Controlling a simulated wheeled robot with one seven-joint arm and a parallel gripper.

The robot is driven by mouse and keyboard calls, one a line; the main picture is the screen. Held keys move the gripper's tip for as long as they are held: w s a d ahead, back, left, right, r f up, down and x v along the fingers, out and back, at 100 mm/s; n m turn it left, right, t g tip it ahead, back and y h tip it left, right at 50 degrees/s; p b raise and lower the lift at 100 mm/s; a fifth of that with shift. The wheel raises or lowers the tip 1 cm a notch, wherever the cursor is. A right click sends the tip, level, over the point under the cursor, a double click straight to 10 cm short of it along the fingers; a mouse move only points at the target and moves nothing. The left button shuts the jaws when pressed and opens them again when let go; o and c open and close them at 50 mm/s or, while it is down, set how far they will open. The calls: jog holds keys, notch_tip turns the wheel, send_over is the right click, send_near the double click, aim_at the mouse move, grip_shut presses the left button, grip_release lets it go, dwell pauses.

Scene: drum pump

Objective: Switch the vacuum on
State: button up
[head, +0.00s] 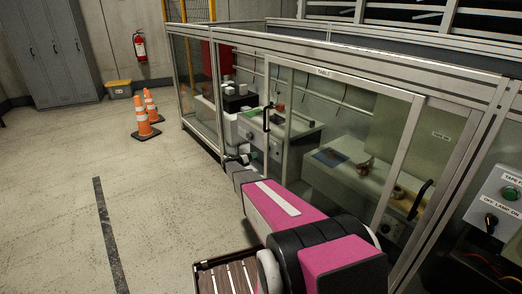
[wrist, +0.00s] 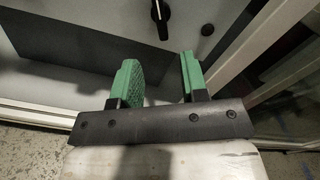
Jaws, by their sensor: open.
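In the wrist view a black rotary knob (wrist: 157,12) with a pale pointer line sits on a light grey panel (wrist: 93,66) at the top edge. No label on it shows, so I cannot tell if it is the vacuum switch. My gripper (wrist: 158,64) is open and empty, its two green fingers apart, with the knob beyond the gap between them. The fingers do not touch the knob. In the head view my gripper (head: 238,160) is small and partly hidden by my arm, beside the left part of the glazed enclosure.
Metal frame posts (wrist: 270,50) stand close on the right. The glazed enclosure (head: 345,73) has black door handles. Traffic cones (head: 143,120) stand on open floor left.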

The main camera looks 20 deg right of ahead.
jog(key=x, duration=1)
jog(key=shift+d, duration=0.3)
jog(key=shift+c, duration=0.3)
jog(key=c, duration=0.6)
